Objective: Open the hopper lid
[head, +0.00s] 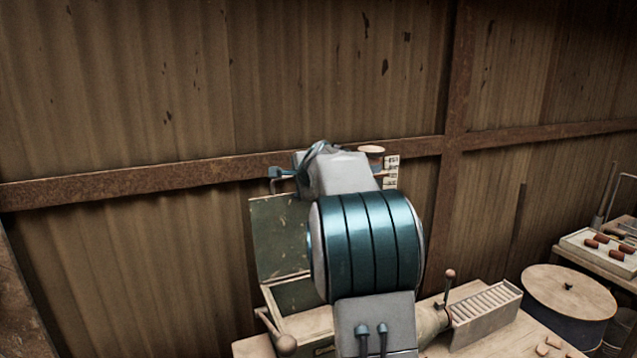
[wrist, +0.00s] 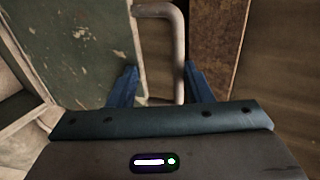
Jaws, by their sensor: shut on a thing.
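The hopper lid (head: 280,237), a worn dark green panel, stands raised and roughly upright behind the hopper (head: 300,322). Dark interior shows below it. In the wrist view the lid (wrist: 75,50) fills the upper left, with chipped paint. A bent metal handle (wrist: 179,50) sticks out from its edge and runs down between my blue fingers. My gripper (wrist: 160,70) is shut on this handle. In the head view my gripper (head: 282,173) is at the lid's upper edge; my arm hides the lid's right side and part of the hopper.
To the right are a slatted rack (head: 486,311), a round wooden-topped drum (head: 568,292) and a tray of reddish pieces (head: 605,249). A corrugated wall with a rusty beam (head: 120,182) stands close behind.

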